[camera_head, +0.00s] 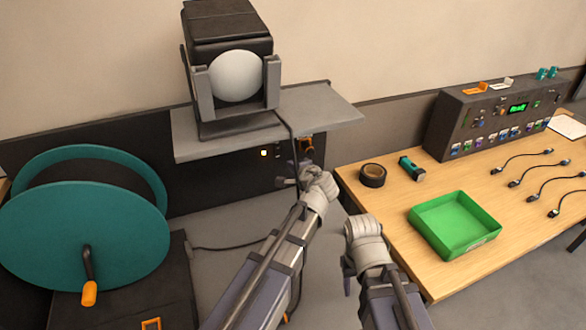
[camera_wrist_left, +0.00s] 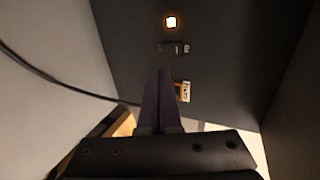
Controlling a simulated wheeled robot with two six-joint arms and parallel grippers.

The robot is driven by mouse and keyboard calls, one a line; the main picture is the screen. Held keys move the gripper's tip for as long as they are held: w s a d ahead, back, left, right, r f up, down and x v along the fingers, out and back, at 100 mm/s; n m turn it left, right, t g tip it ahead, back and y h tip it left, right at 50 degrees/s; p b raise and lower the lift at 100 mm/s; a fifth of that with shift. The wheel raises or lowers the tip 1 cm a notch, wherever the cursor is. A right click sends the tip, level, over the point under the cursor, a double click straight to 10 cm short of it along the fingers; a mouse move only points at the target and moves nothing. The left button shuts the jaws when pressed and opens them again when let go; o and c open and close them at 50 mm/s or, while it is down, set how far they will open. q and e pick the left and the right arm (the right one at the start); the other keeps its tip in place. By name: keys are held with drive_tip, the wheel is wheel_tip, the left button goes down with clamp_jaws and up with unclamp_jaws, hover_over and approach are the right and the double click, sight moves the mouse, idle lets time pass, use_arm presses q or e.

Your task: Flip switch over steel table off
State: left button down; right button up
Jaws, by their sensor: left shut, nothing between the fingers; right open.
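A grey steel table or shelf (camera_head: 330,108) carries a lamp with a white globe. Below it is a dark panel (camera_head: 225,170) with a small lit light (camera_head: 264,153), which also glows in the left wrist view (camera_wrist_left: 171,22). Small fittings (camera_wrist_left: 174,48) sit just below that light; their switch position is too small to tell. An orange-and-white fitting (camera_wrist_left: 183,92) is lower on the panel. My left gripper (camera_head: 290,179) is in front of the panel; its dark fingers (camera_wrist_left: 160,98) are together and empty, beside the orange-and-white fitting. My right gripper (camera_head: 347,278) is open, lower right.
A cable (camera_head: 292,145) hangs from the lamp near my left gripper. A teal reel (camera_head: 80,235) with an orange-handled crank stands at left. The wooden table (camera_head: 395,215) at right holds a green tray (camera_head: 455,243), tape roll (camera_head: 372,175), torch (camera_head: 411,168), control box (camera_head: 440,135) and several cables.

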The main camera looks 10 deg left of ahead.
use_arm(q)
drive_tip(key=b, duration=0.2)
approach(279, 154)
drive_tip(key=x, duration=0.5)
drive_tip(key=shift+w+a+f, duration=0.1)
drive_tip(key=shift+w+f, duration=0.05)
drive_tip(key=shift+f, duration=0.05)
use_arm(e)
wheel_tip(279, 154, down, 3)
use_arm(q)
drive_tip(key=shift+w+a, duration=0.35)
drive_tip(key=shift+w, duration=0.05)
drive_tip(key=shift+w+a+f+b, duration=0.15)
drive_tip(key=shift+w+f+b, duration=0.1)
drive_tip(key=shift+b, duration=0.2)
use_arm(e)
drive_tip(key=shift+f, duration=0.25)
use_arm(q)
drive_tip(key=shift+s+r, duration=0.15)
drive_tip(key=shift+r, duration=0.05)
use_arm(e)
drive_tip(key=shift+s+r, duration=0.1)
drive_tip(key=shift+r, duration=0.05)
use_arm(q)
drive_tip(key=shift+r+p, duration=0.1)
drive_tip(key=shift+p, duration=0.2)
use_arm(e)
drive_tip(key=shift+r, duration=0.1)
